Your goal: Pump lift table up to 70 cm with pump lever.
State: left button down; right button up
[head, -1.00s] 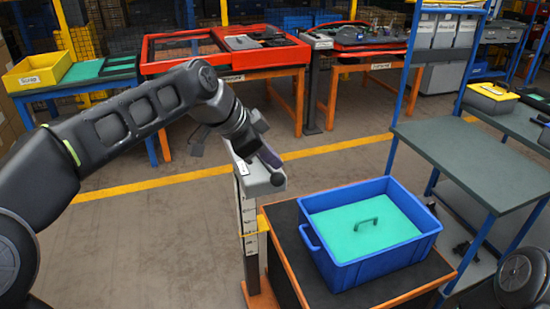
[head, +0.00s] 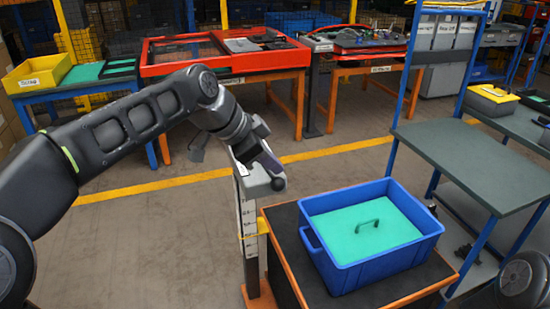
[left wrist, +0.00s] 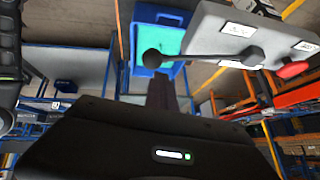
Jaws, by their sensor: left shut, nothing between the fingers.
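The lift table (head: 283,262) has a dark top with an orange edge and carries a blue bin. A post with a white scale (head: 247,215) and a yellow pointer (head: 257,229) stands at its left. A grey pump housing (head: 254,176) tops the post. The pump lever's dark round knob (head: 278,184) shows beside the housing. In the left wrist view the lever's bar (left wrist: 205,58) ends in the knob (left wrist: 151,59). My left gripper (head: 270,162) is shut and empty, its fingertips (left wrist: 161,78) close to the knob; contact is unclear. My right gripper is out of view.
The blue bin (head: 378,270) holds a turquoise insert with a handle. A blue-framed shelf (head: 470,150) stands close on the right. Benches with red trays (head: 215,85) line the back. A red button (left wrist: 292,69) sits on the pump housing. The floor left of the post is open.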

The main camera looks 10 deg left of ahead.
pick_arm(q)
jog(key=shift+s+d+f+b, duration=0.1)
jog(key=shift+s+f+b, duration=0.05)
jog(key=shift+f+b, duration=0.3)
jog(key=shift+s+d+f+b, duration=0.1)
jog(key=shift+s+f+b, duration=0.05)
jog(key=shift+f+b, duration=0.25)
dwell(0.6)
jog(key=shift+r, duration=0.1)
dwell(0.5)
notch_tip(320, 180, up, 7)
jog(key=w+a+p, duration=0.1)
jog(key=w+p, duration=0.1)
jog(key=p, duration=0.5)
jog(key=shift+a+f, duration=0.2)
jog(key=shift+w+r, duration=0.1)
jog(key=shift+w, duration=0.05)
dwell(0.3)
jog(key=r+p, duration=0.1)
jog(key=w+r+p, duration=0.1)
jog(key=r+p, duration=0.1)
jog(key=a+r+p, duration=0.1)
jog(key=shift+w+r+p, duration=0.2)
jog(key=shift+r+p, duration=0.05)
jog(key=shift+p, duration=0.1)
dwell(0.7)
